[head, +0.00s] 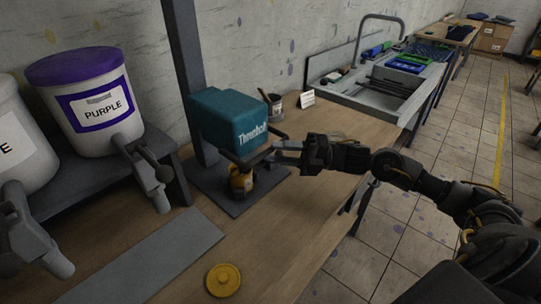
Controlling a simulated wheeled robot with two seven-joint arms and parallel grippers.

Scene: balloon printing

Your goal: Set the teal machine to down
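The teal machine (228,118), a box-shaped head with white lettering, stands on a dark base plate (215,190) on the wooden table, against a dark post. A dark bar (250,156) shows along the lower front of its head. An orange-yellow object (241,180) sits under the head on the base. My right gripper (280,151) reaches in from the right at the head's lower right side, by the end of the bar. Its fingertips are small and partly merged with the bar, so I cannot tell if they grip it. My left gripper is not in view.
A purple-lidded bucket (90,125) and a white bucket (22,150) with grey taps stand on a shelf at left. A yellow disc (223,280) lies on the table front. A dark cup (274,108) and small white card (307,99) stand behind the machine.

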